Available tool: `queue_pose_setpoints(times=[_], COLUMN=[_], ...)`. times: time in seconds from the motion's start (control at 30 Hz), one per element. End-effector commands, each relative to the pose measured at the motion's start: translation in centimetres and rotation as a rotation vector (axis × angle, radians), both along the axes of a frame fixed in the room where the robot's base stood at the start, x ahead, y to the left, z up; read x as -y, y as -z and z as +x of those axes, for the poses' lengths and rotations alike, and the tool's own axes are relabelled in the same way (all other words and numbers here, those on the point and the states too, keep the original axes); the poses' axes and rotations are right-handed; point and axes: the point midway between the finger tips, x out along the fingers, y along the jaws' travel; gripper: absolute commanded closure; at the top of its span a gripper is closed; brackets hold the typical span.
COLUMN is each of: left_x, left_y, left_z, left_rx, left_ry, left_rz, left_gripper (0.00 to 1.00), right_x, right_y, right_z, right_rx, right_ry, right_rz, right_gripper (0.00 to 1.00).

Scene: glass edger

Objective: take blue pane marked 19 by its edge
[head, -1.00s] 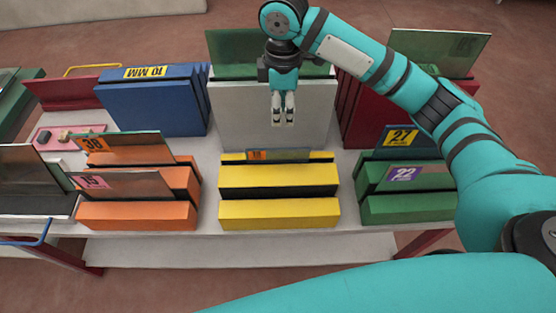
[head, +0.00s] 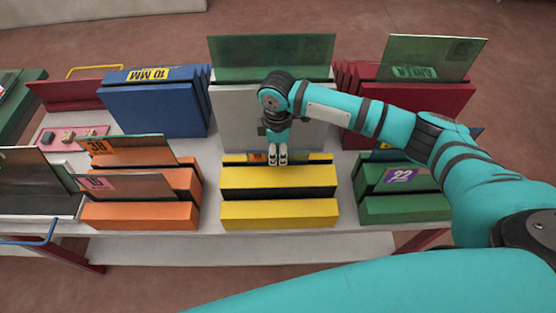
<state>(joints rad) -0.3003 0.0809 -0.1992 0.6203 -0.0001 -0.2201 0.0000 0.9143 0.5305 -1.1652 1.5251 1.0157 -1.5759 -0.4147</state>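A low bluish pane (head: 299,157) stands in the rear slot of the yellow rack (head: 279,212). It bears a small orange label, partly hidden by my gripper, whose number I cannot read. My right gripper (head: 277,160) points down at this pane's top edge with its two fingers slightly apart. I cannot tell whether they touch the pane. In the orange rack (head: 138,216), the front pane (head: 135,185) has a pink label that may read 15 or 19. My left gripper is not in view.
An orange-labelled 38 pane (head: 140,149) stands in the orange rack's rear slot. The green rack (head: 405,209) holds a pane with a purple 22 label (head: 401,175). Behind stand blue (head: 155,108), grey and dark red (head: 440,98) racks; tall green panes (head: 270,50) rise at the back.

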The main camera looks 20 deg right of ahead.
Motion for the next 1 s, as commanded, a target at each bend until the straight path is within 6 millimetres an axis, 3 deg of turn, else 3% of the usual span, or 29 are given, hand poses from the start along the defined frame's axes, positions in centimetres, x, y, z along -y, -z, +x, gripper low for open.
queue_pose_setpoints(times=[0.17, 0.4, 0.67, 1.0], left_x=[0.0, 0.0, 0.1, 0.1], left_y=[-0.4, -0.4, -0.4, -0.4], left_z=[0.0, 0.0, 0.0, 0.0], left_rx=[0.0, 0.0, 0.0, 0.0], left_ry=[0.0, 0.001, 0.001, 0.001], left_rz=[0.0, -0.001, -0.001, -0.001], left_gripper=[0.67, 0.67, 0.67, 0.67], right_x=[0.0, 0.0, 0.0, 0.0], right_y=[1.9, 2.1, 2.1, 2.1], right_z=[0.0, 0.0, 0.0, 0.0], right_rx=[0.0, 0.001, 0.001, 0.001], right_ry=[0.0, 0.0, 0.0, 0.0], right_rz=[-0.001, 0.0, 0.0, 0.0], right_gripper=[0.69, 0.69, 1.0, 1.0])
